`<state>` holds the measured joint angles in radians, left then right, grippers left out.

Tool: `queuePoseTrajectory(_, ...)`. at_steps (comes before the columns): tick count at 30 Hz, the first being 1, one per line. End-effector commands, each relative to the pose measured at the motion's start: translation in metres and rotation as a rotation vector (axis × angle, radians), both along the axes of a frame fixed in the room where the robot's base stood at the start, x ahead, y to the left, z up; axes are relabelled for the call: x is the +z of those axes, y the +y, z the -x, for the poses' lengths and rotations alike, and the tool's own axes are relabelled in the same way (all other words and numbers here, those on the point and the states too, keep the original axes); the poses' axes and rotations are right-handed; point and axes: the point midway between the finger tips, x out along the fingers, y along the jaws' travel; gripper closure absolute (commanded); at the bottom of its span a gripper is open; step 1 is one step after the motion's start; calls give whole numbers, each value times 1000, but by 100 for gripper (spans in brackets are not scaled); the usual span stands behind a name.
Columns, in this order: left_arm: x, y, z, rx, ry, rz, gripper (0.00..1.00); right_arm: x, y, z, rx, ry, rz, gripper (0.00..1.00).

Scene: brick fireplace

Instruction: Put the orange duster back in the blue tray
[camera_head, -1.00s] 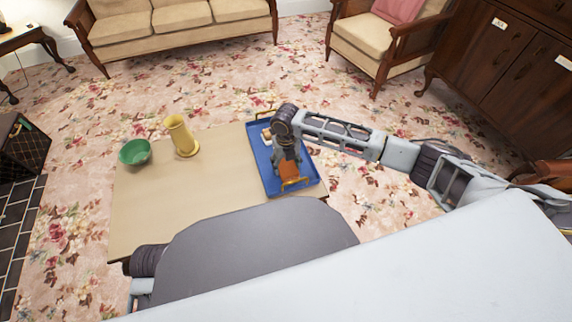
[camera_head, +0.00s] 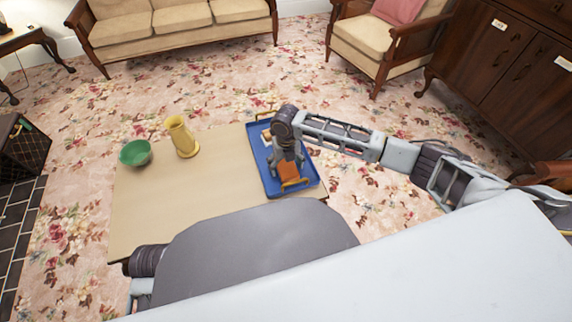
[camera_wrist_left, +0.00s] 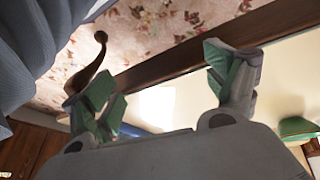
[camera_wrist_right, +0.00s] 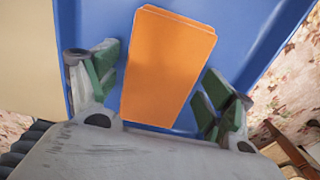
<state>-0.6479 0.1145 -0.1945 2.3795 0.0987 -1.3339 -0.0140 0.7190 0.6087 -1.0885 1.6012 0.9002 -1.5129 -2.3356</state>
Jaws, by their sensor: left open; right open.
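The orange duster (camera_head: 288,172) lies in the blue tray (camera_head: 261,167) at the right end of the table, partly hidden under my right gripper. In the right wrist view the duster (camera_wrist_right: 168,68) is between the open fingers of my right gripper (camera_wrist_right: 160,95), with the blue tray floor (camera_wrist_right: 92,22) around it. Gaps show between the duster and both fingers. My right gripper (camera_head: 287,163) points down over the tray in the head view. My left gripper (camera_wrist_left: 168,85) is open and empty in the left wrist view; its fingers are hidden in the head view.
A yellow vase (camera_head: 182,137) and a green bowl (camera_head: 135,153) stand on the left part of the tan table (camera_head: 200,185). A small light object (camera_head: 266,134) is at the tray's far end. The table's middle is clear. A sofa and armchair stand beyond.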

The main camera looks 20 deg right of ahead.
Motion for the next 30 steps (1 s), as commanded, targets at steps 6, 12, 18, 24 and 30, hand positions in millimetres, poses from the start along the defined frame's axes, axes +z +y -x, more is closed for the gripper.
queuePoseTrajectory(6,2,2,3,-1,17,-10,13,14,0,-1,0,-3,-1,18)
queuePoseTrajectory(12,25,7,5,-5,35,-38,13,39,0,-1,-1,-2,-1,18)
queuePoseTrajectory(18,24,11,6,-2,62,-58,13,70,0,-1,0,-3,0,18)
queuePoseTrajectory(24,9,13,6,1,88,-68,13,98,0,-1,0,-2,-1,18)
queuePoseTrajectory(30,0,15,6,3,100,-73,13,117,0,-1,-1,-1,-1,18)
